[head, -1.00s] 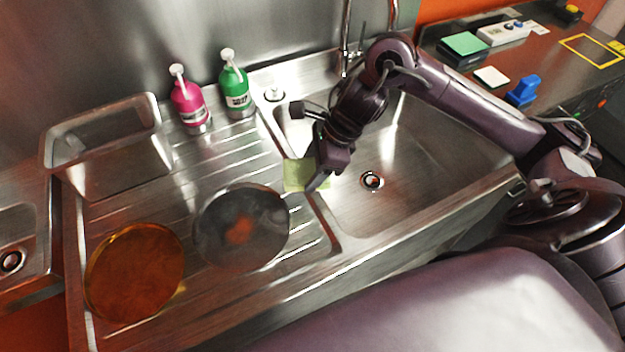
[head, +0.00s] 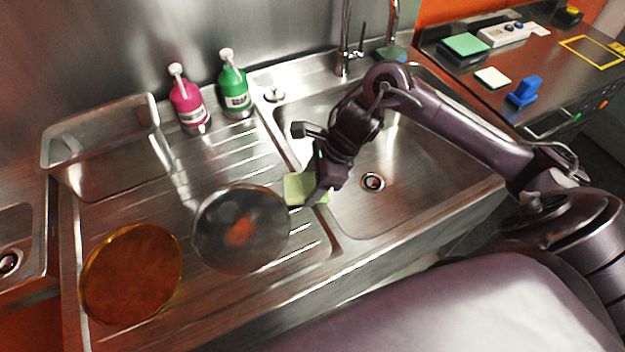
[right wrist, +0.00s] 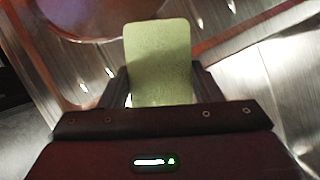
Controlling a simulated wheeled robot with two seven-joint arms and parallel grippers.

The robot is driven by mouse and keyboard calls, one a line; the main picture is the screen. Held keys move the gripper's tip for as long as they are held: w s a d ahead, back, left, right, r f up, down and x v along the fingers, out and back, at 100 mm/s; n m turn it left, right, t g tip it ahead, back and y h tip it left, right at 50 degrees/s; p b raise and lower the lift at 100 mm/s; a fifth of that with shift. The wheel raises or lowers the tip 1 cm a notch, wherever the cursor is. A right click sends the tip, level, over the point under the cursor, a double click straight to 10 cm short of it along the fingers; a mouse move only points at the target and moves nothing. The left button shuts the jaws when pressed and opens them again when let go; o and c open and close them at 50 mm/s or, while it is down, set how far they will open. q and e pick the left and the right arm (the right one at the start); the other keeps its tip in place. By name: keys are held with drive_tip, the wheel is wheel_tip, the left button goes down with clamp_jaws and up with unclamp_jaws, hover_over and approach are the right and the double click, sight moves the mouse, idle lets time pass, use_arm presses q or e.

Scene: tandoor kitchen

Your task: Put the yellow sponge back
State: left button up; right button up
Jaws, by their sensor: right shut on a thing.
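The yellow sponge (head: 297,187), a pale yellow-green block, is held at the left edge of the sink basin, just behind the dark round plate. My right gripper (head: 317,194) is shut on it. In the right wrist view the sponge (right wrist: 158,60) sticks out flat between the two fingers (right wrist: 160,88). I cannot tell whether the sponge touches the steel below. My left gripper is not in view.
The dark plate (head: 240,232) with a reddish stain and an orange plate (head: 132,275) lie on the drainboard. Pink (head: 190,105) and green (head: 235,90) bottles stand behind. A yellow outlined rectangle (head: 566,42) marks the right counter, near a blue object (head: 525,91). The basin (head: 420,165) looks empty.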

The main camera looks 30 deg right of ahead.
drive_tip(key=o, duration=0.9)
drive_tip(key=shift+r+p, duration=0.4)
drive_tip(key=shift+p, duration=0.2)
drive_tip(key=shift+d+r, duration=0.15)
drive_tip(key=shift+r, duration=0.1)
drive_tip(key=v, duration=1.1)
drive_tip(key=shift+s+r+b, duration=0.1)
drive_tip(key=shift+r+b, duration=0.05)
drive_tip(key=shift+b, duration=0.25)
